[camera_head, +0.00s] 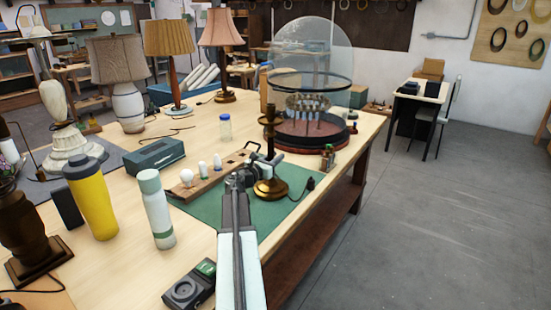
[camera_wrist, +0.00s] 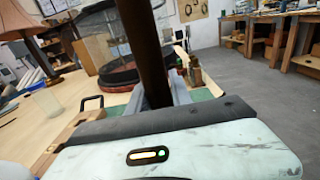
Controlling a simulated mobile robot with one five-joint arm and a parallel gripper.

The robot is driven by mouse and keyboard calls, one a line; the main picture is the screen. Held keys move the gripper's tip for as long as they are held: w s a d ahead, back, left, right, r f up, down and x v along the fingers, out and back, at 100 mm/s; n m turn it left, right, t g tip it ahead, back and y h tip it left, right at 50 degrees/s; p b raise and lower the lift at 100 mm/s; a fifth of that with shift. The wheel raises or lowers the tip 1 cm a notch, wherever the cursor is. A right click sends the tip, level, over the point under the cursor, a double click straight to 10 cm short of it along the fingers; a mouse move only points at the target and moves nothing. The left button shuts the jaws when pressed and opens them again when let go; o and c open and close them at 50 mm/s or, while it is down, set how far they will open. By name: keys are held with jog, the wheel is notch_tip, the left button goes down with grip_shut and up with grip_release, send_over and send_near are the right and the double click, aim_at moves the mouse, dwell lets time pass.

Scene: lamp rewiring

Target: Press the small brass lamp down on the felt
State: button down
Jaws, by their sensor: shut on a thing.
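The small brass lamp (camera_head: 270,187) stands upright over the green felt (camera_head: 285,212), with a round base, a thin stem and a dark top. Its base appears to be at the felt, but I cannot tell whether it touches all round. My gripper (camera_head: 268,155) is shut on the lamp's stem, above the base. In the wrist view the dark stem (camera_wrist: 145,45) rises between the jaws, and my gripper (camera_wrist: 160,92) hides the lamp's base. A short cord with a dark plug (camera_head: 310,183) lies right of the base.
A wooden block with bulbs (camera_head: 200,185) lies left of the lamp. A glass dome on a dark red base (camera_head: 312,128) stands behind. Small jars (camera_head: 327,158) stand to the right, near the table edge. A yellow bottle (camera_head: 92,198) and a pale bottle (camera_head: 157,208) stand at left.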

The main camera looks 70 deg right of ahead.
jog(key=c, duration=1.1)
grip_release()
jog(key=v, duration=0.7)
jog(key=shift+w+a, duration=0.1)
jog(key=shift+a, duration=0.25)
